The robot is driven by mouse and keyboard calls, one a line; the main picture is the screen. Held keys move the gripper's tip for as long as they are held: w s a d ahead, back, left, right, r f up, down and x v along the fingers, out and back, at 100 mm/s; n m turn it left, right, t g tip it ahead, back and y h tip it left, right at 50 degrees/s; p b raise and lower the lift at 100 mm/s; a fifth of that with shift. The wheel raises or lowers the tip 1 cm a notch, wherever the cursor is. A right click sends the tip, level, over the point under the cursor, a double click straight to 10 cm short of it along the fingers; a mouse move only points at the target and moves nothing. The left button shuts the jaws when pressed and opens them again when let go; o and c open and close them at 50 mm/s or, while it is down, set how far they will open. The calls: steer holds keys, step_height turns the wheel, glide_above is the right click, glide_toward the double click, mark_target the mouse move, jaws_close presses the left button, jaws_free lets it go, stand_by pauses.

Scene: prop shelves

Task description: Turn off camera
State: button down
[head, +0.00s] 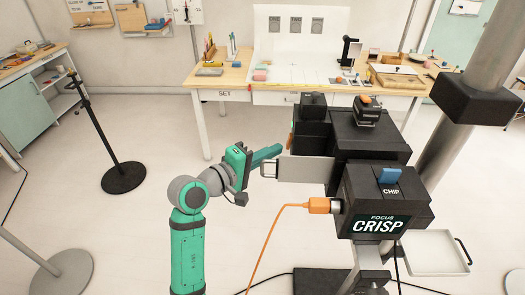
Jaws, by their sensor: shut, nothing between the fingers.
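The camera (370,135) is a large black boxy body on a stand, right of centre in the head view. A blue piece (391,176) sits on top above the word "CHIP". A small black block with an orange top (368,102) stands farther back on the body. An orange cable (275,226) is plugged into its left side. A flat grey panel (305,169) sticks out left. My gripper (277,151) is shut and empty beside this panel's left end; I cannot tell whether they touch.
A wooden table marked "SET" (224,94) with small props and a white backdrop stands behind. A black post on a round base (123,177) stands left. A thick grey pole (495,50) rises at right. A pale tray (430,250) sits low right. Floor at left is partly clear.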

steer(key=shift+d, duration=0.35)
steer(key=shift+s, duration=0.1)
steer(key=shift+d+f, duration=0.1)
steer(key=shift+d, duration=0.15)
